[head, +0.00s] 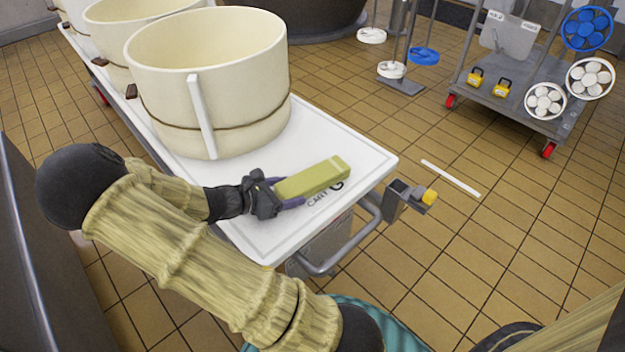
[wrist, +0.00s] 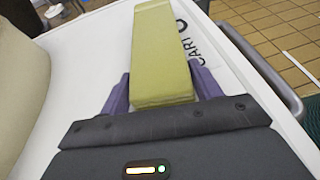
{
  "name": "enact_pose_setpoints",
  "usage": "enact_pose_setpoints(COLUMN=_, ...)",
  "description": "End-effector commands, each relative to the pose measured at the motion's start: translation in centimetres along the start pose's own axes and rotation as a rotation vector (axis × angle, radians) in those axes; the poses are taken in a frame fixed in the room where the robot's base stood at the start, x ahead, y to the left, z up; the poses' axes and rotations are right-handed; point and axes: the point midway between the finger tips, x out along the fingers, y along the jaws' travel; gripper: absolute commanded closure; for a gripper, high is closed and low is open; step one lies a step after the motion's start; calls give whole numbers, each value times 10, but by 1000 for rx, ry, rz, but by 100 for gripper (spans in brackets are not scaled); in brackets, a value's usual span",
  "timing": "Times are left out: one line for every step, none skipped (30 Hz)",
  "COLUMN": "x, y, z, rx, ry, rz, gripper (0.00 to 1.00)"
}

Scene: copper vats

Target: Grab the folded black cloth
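A long yellow-green block (head: 312,178) is over the near end of the white cart top; it also shows in the wrist view (wrist: 160,55). No folded black cloth can be made out in either view. My gripper (head: 282,192) is at the near end of the block, with a purple finger on each side of it in the wrist view (wrist: 163,92). The fingers appear to touch the block's sides. Whether the block rests on the cart or is slightly raised is hard to tell.
Large cream tubs (head: 215,85) stand on the white cart (head: 370,165) beside my arm. A yellow-tipped fixture (head: 410,198) and a rail are at the cart's near corner. A grey trolley (head: 510,100) with wheel-shaped items stands at upper right. The tiled floor between is mostly clear.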

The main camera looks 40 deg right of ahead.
Motion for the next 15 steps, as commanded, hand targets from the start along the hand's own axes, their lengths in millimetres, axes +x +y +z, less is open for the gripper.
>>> enact_pose_setpoints(x=0, y=0, z=0, rx=0, ry=0, rz=0, gripper=64)
enact_pose_setpoints(x=0, y=0, z=0, rx=0, ry=-1, rz=0, gripper=65)
enact_pose_setpoints(x=0, y=0, z=0, rx=0, ry=-1, rz=0, gripper=65)
enact_pose_setpoints(x=0, y=0, z=0, rx=0, ry=-1, rz=0, gripper=65)
enact_pose_setpoints(x=0, y=0, z=0, rx=0, ry=0, rz=0, gripper=65)
enact_pose_setpoints(x=0, y=0, z=0, rx=0, ry=0, rz=0, gripper=65)
enact_pose_setpoints(x=0, y=0, z=0, rx=0, ry=0, rz=0, gripper=65)
enact_pose_setpoints(x=0, y=0, z=1, rx=0, ry=0, rz=0, gripper=65)
enact_pose_setpoints(x=-1, y=0, z=2, rx=1, ry=0, rz=0, gripper=65)
enact_pose_setpoints(x=-2, y=0, z=4, rx=1, ry=0, rz=0, gripper=65)
enact_pose_setpoints(x=-3, y=0, z=6, rx=1, ry=0, rz=0, gripper=65)
enact_pose_setpoints(x=-4, y=0, z=10, rx=2, ry=0, rz=1, gripper=65)
enact_pose_setpoints(x=-6, y=0, z=14, rx=2, ry=0, rz=1, gripper=65)
enact_pose_setpoints(x=-7, y=0, z=18, rx=2, ry=1, rz=1, gripper=65)
enact_pose_setpoints(x=-10, y=0, z=24, rx=2, ry=1, rz=1, gripper=65)
